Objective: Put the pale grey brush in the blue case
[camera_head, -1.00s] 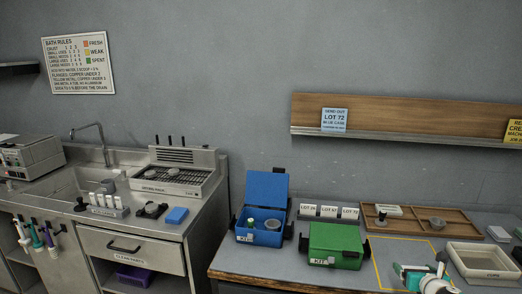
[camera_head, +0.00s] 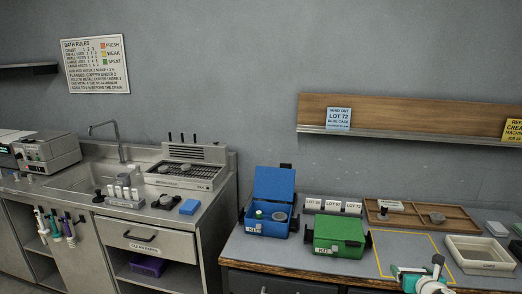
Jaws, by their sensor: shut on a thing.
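The blue case (camera_head: 267,224) stands open on the wooden-edged bench in the middle, its lid raised at the back. Inside it are a small green-topped item (camera_head: 259,214) and a grey round item (camera_head: 279,216). My gripper (camera_head: 434,271) is at the bottom right, in front of the yellow-outlined area, well to the right of the case. It is shut on a small pale grey thing. The thing is too small and partly hidden to tell surely that it is the brush. Several handled tools (camera_head: 53,224), one of them pale, hang at the left counter front.
A closed green case (camera_head: 339,237) stands right of the blue case. Behind are lot cards (camera_head: 332,206) and a wooden tray (camera_head: 455,216); a pale tray (camera_head: 483,252) is at the right. A wall shelf (camera_head: 420,117) hangs above.

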